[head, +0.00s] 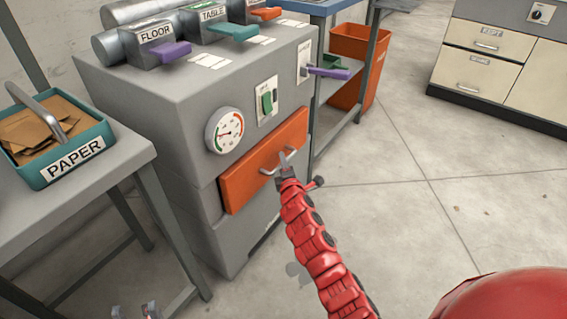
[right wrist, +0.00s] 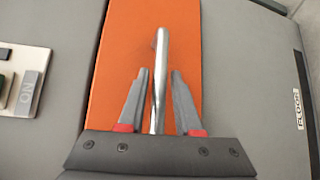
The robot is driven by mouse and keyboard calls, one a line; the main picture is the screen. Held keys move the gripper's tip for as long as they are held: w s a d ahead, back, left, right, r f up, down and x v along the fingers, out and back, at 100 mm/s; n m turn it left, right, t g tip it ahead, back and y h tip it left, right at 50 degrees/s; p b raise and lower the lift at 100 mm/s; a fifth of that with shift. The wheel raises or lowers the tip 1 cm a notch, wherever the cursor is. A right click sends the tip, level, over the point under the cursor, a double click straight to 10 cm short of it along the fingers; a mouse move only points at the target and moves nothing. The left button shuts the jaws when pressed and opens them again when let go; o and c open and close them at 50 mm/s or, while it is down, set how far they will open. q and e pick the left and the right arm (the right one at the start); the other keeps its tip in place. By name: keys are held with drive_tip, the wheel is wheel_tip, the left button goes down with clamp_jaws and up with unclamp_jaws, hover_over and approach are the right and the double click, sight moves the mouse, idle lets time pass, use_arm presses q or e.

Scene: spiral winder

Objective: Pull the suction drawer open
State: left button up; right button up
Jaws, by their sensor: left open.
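The suction drawer is the orange front (head: 240,183) on the grey machine, below a dial gauge. I cannot tell whether it stands slightly out or is fully closed. Its metal bar handle (head: 265,172) shows at the middle of the front. My right gripper (head: 285,158) is at the handle. In the right wrist view the handle (right wrist: 160,45) runs between the two fingers of my right gripper (right wrist: 160,74), with a gap on both sides. My left gripper (head: 134,311) is low at the bottom left edge, open and empty, away from the drawer.
A teal PAPER bin (head: 62,150) stands on a grey table (head: 40,215) at left. Coloured levers (head: 233,32) and a green switch (head: 267,100) sit on the machine. An orange bin (head: 362,50) stands behind.

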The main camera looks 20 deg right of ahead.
clamp_jaws()
idle(1.1)
